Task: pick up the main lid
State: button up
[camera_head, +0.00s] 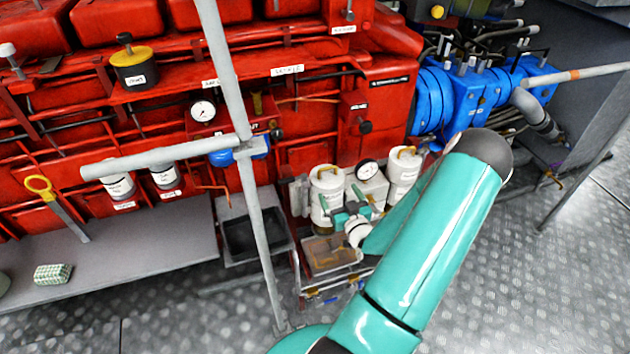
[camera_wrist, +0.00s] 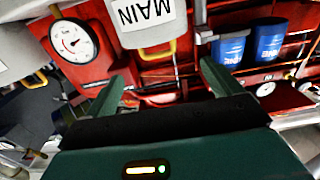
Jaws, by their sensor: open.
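A white canister (camera_head: 326,203) with a lid and yellow handle (camera_head: 327,171) stands left of a round gauge, below the red engine block. In the wrist view, which appears upside down, a white canister marked MAIN (camera_wrist: 146,17) shows with a yellow handle (camera_wrist: 158,52) on its lid end. It seems to be the same canister. My gripper (camera_head: 350,213) is in front of and just right of that canister in the head view. In the wrist view my gripper (camera_wrist: 165,72) is open and empty, its two fingers apart with the yellow handle beyond the gap.
A gauge (camera_head: 367,172) sits between this canister and a second white canister (camera_head: 404,172), which also has a yellow handle. Two blue labelled cups (camera_wrist: 228,48) are at right in the wrist view. A grey post (camera_head: 255,205) and rail stand left of my arm.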

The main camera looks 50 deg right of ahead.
send_near(325, 172)
jog(key=w+d+r, duration=0.1)
jog(key=w, duration=0.1)
jog(key=w+d+r, duration=0.1)
jog(key=w, duration=0.1)
jog(key=shift+d+r, duration=0.3)
jog(key=x, duration=0.5)
jog(key=shift+a, duration=0.1)
jog(key=c, duration=1.6)
jog(key=shift+r, duration=0.1)
